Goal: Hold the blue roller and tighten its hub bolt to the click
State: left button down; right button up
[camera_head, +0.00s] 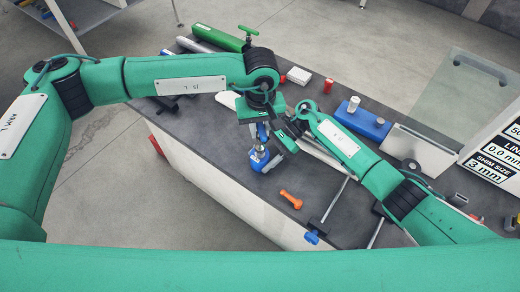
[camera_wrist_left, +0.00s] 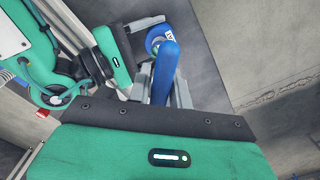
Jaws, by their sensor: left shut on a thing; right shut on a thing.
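A blue roller (camera_head: 258,161) with a silver top stands near the bench's front edge in the head view. My left gripper (camera_head: 262,130) is above it, pointing down. In the left wrist view, its grey fingers (camera_wrist_left: 160,92) are shut around a long blue part (camera_wrist_left: 166,65). My right gripper (camera_head: 281,143) comes in from the right, close beside the left one. It is shut, but what it holds is hidden. The hub bolt cannot be made out.
An orange tool (camera_head: 291,199) lies near the front edge of the dark bench (camera_head: 330,88).

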pick_arm(q)
jog(key=shift+r, duration=1.8)
pick_arm(e)
jog(key=o, duration=1.4)
jog(key=c, duration=0.6)
jog(key=shift+c, duration=0.2)
jog(key=shift+w+d, duration=0.1)
jog(key=shift+v, duration=3.9)
pick_arm(q)
jog(key=shift+r, duration=0.1)
pick_arm(e)
jog(key=shift+r, duration=0.15)
